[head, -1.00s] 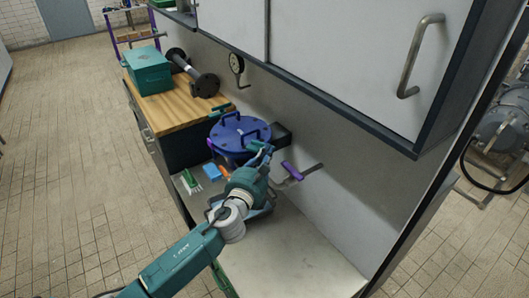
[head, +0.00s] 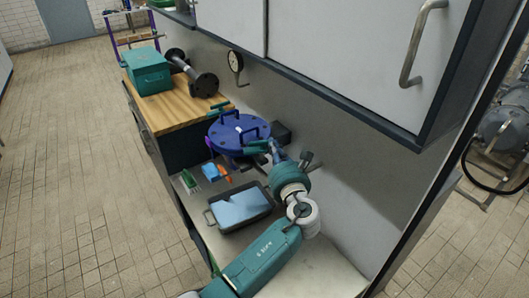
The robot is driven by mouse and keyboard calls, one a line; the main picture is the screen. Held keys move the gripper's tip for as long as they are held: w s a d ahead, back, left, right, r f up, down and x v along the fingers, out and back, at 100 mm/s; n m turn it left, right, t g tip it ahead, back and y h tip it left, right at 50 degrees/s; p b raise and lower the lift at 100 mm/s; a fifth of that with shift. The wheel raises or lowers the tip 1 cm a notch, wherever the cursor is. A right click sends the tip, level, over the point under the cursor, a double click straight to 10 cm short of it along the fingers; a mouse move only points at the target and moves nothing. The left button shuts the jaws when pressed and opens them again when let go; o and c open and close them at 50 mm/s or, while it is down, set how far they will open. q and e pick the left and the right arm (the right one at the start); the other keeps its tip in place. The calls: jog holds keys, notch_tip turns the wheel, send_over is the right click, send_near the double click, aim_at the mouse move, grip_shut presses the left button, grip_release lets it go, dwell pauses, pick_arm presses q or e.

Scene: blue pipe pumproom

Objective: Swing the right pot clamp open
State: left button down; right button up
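The blue pot (head: 238,131) stands on the counter, its round lid carrying two upright handles. One clamp with a teal handle (head: 217,109) is at its far left edge. The right pot clamp (head: 256,147), also with a dark teal handle, is at the near right edge of the lid. My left gripper (head: 272,150) is at the right side of the pot, beside this clamp's handle. Its fingers are small and partly hidden, so I cannot tell whether they touch the handle or are open. My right gripper is not in view.
A dark tray with a light blue sheet (head: 268,195) lies in front of the pot. Small blue and orange items (head: 211,172) lie left of it. A teal box (head: 148,72) and a dark dumbbell-shaped part (head: 196,76) are on the wooden top. Cabinets (head: 340,60) overhang the counter.

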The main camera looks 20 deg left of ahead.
pick_arm(q)
jog(key=shift+w+r+p, duration=0.1)
jog(key=shift+w+p, duration=0.2)
jog(key=shift+w, duration=0.3)
dwell(0.5)
